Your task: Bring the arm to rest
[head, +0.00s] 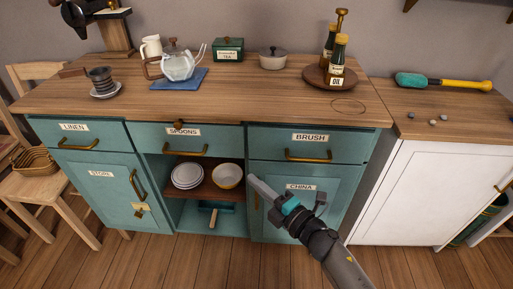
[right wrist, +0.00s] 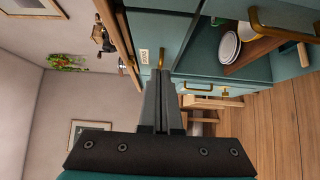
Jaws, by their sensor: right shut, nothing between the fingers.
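My right gripper (head: 254,181) is in front of the teal cabinet (head: 100,180), near the "CHINA" door (head: 325,192) and the open middle shelf. Its fingers are shut and empty. In the right wrist view the gripper (right wrist: 160,75) shows its two fingers side by side, with nothing between them. I cannot tell from the head view whether it touches the cabinet. My left gripper is in neither view.
White plates (head: 187,175) and a bowl (head: 229,175) sit on the middle shelf. A teapot (head: 178,66), a lidded pot (head: 272,58) and oil bottles (head: 338,55) stand on the wooden top. A white cabinet (head: 430,190) is at right. A chair (head: 60,190) stands at left.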

